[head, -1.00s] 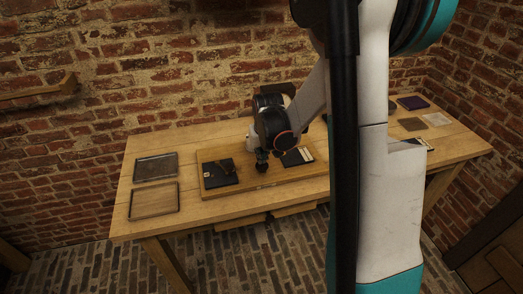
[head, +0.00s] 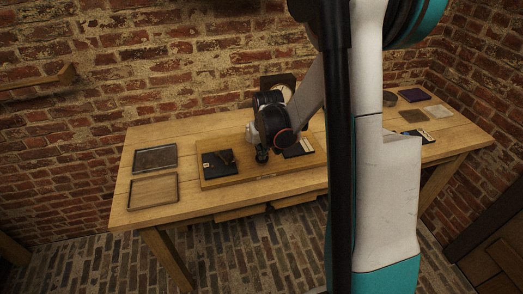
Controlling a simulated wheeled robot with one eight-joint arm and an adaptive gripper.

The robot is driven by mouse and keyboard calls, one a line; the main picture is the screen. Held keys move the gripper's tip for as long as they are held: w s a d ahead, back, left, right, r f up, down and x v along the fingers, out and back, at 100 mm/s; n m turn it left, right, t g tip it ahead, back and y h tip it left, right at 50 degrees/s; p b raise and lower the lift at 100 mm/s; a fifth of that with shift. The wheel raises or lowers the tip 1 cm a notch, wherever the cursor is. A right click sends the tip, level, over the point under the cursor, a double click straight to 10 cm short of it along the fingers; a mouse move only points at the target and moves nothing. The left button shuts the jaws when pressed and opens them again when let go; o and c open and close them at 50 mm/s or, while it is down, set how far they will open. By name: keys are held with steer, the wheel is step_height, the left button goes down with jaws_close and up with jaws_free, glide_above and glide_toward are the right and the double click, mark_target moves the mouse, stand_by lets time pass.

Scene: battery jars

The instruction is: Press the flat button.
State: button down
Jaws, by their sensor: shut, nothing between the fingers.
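My gripper (head: 262,155) is shut with nothing in it. It points down over the wooden board (head: 262,177) on the table, between two dark plates. The left dark plate (head: 212,170) carries a small raised piece (head: 228,157), which looks like a lever. The right dark plate (head: 305,152) has a pale strip along its edge, and my arm covers part of it. I cannot make out the flat button; it may be under or behind my gripper. I cannot tell whether the gripper touches anything.
Two shallow trays, a dark one (head: 155,158) and a wooden one (head: 153,191), lie at the table's left end. A round dark thing (head: 389,98), a purple square (head: 413,95) and a grey square (head: 438,111) lie at the right. A brick wall (head: 100,60) stands behind.

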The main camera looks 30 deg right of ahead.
steer(key=shift+s+f, duration=0.2)
steer(key=shift+f, duration=0.1)
steer(key=shift+w+r+p, duration=0.2)
steer(key=shift+r+p, duration=0.25)
steer(key=w+d+p+v, duration=0.1)
steer(key=p+v, duration=0.5)
steer(key=v, duration=0.7)
steer(key=shift+a+r, duration=0.35)
steer(key=shift+r, duration=0.1)
steer(key=shift+s+a, duration=0.1)
